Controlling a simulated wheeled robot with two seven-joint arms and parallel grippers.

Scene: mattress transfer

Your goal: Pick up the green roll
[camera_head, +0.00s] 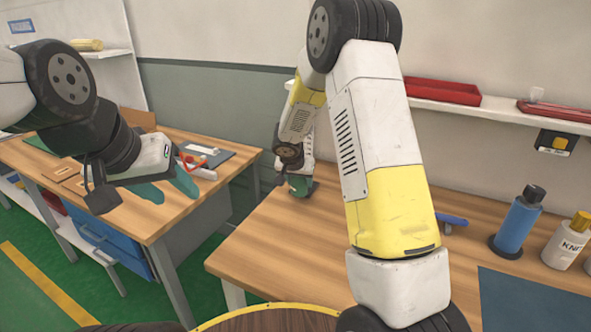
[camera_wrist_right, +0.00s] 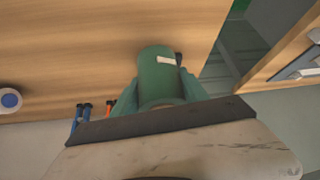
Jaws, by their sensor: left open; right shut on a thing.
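The green roll (camera_wrist_right: 158,70) shows in the right wrist view, with a small white label on its side. My right gripper (camera_wrist_right: 160,88) is shut on it, one teal finger along each side. In the head view my right gripper (camera_head: 299,185) is small and far off, at the left end of the right workbench, and I cannot tell the roll from the fingers there. Whether the roll touches the bench is unclear. My left gripper (camera_head: 168,188) is open and empty, over the front edge of the left workbench.
The right workbench (camera_head: 270,242) holds a blue bottle (camera_head: 516,222), a white bottle with yellow cap (camera_head: 567,241), a blue-handled tool (camera_head: 452,220) and a dark blue mat (camera_head: 530,303). A red tray (camera_head: 441,91) sits on the wall shelf. The left workbench (camera_head: 170,220) carries a red-handled tool.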

